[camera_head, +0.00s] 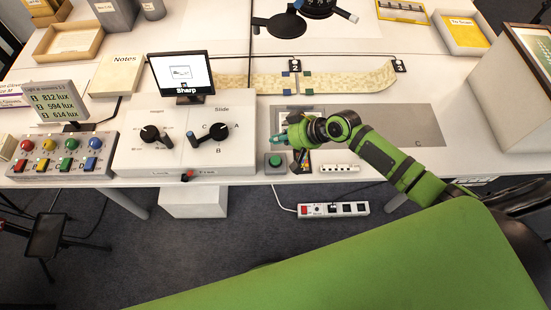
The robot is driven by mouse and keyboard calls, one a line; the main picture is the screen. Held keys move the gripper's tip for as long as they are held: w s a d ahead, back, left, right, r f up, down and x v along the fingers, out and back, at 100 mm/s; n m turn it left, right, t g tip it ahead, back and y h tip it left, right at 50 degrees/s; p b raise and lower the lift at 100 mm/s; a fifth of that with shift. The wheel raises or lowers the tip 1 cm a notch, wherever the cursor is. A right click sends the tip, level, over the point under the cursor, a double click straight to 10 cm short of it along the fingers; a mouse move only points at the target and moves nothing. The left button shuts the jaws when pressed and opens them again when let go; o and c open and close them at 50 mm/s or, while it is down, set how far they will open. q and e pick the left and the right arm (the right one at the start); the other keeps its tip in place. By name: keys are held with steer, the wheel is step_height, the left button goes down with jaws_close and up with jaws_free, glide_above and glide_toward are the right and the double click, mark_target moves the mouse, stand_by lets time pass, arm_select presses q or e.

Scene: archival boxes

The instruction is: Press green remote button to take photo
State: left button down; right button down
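The green remote button (275,160) is a round green cap on a small dark box at the table's front edge, right of the white control box. My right gripper (281,138) reaches in from the right and sits just behind the button in the picture, over a grey mat area. Its teal fingertips point left and look apart from the button. The fingers are too small to tell whether they are open or shut. My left gripper is out of view.
A monitor (182,74) reading "Sharp" stands behind a white box with two black knobs (208,134). A panel of coloured buttons (62,154) is at left. A power strip (333,209) is below the table edge.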

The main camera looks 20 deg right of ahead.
steer(key=b, duration=0.6)
glide_above(278, 160)
step_height(278, 160, down, 7)
steer(key=shift+w+f, duration=0.1)
steer(key=shift+f+b, duration=0.6)
steer(key=shift+f, duration=0.05)
stand_by(0.4)
steer(key=shift+f+b, duration=0.3)
steer(key=shift+f, duration=0.1)
steer(key=shift+f+b, duration=0.4)
steer(key=shift+f, duration=0.1)
stand_by(0.6)
steer(key=shift+r, duration=0.1)
steer(key=shift+r+p, duration=0.85)
steer(key=shift+p, duration=0.1)
